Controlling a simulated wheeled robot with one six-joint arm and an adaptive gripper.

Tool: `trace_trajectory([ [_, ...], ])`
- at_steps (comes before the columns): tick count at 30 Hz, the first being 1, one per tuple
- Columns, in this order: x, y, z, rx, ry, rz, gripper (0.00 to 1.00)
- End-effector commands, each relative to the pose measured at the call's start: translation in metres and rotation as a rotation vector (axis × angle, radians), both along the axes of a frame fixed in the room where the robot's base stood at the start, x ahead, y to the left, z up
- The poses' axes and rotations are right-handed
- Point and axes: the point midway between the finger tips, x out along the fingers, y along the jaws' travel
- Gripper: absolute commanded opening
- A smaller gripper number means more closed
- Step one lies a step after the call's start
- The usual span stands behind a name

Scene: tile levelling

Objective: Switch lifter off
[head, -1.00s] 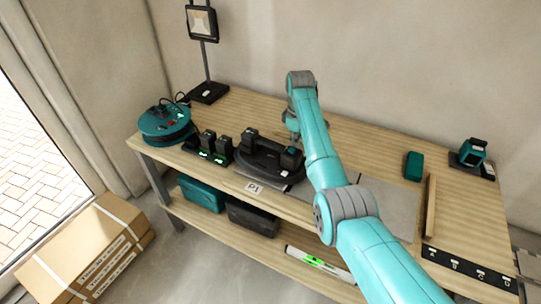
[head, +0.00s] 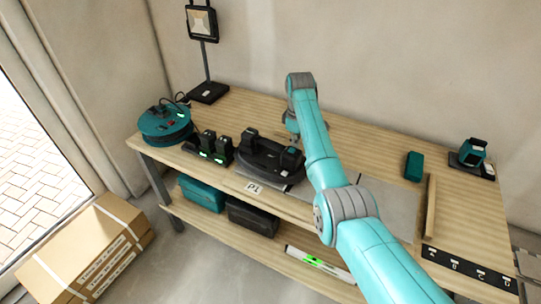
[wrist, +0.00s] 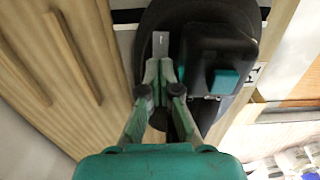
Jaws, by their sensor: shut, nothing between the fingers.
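The lifter (head: 262,160) is a dark, rounded device with two raised ends, lying on a grey tile on the bench. In the wrist view its black body (wrist: 222,48) carries a teal rocker or button (wrist: 225,82) on a raised housing. My gripper (wrist: 161,68) is shut and empty, pointing down over the lifter, just left of that housing in the wrist view. A small grey piece (wrist: 160,44) shows at the fingertips; I cannot tell whether they touch it.
Chargers with batteries (head: 208,148) and a teal cable reel (head: 165,125) stand left of the lifter. A lamp (head: 203,24) stands behind. Grey tiles (head: 385,205), a wooden strip (head: 431,208) and a teal block (head: 413,166) lie to the right.

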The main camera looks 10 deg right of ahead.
Motion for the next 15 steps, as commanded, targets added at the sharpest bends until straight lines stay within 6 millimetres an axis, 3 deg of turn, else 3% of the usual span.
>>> trace_trajectory([
  [15,-0.0001,0.0001,-0.0082,0.0,0.0,0.0,0.0],
])
